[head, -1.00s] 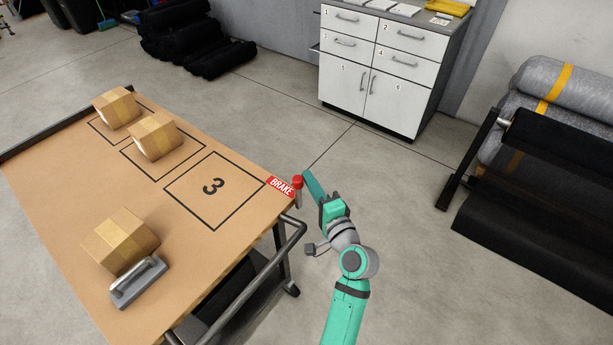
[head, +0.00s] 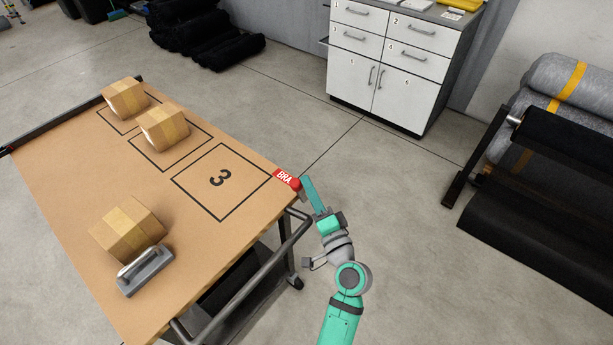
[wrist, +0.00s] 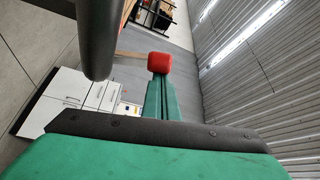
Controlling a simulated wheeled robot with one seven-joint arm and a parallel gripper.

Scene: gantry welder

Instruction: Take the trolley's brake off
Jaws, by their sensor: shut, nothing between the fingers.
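The trolley (head: 150,250) stands at left with a tan top. At its near right corner is a red brake label (head: 284,178), partly covered so that only "BRA" reads. The brake lever's red knob (head: 296,184) is at the label's end; its stem is hidden in the head view. My gripper (head: 305,181) is shut and empty, its fingertips right beside the knob on the side away from the trolley. In the wrist view the red knob (wrist: 159,62) sits at the tips of my shut fingers, apparently touching, and its stem runs left.
The trolley's grey handle rail (head: 290,240) is left of my arm. Boxes (head: 127,230) and a grey-handled tool (head: 145,270) lie on the trolley top. A white cabinet (head: 385,65) stands behind and a roll rack (head: 550,140) at right. Floor between is clear.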

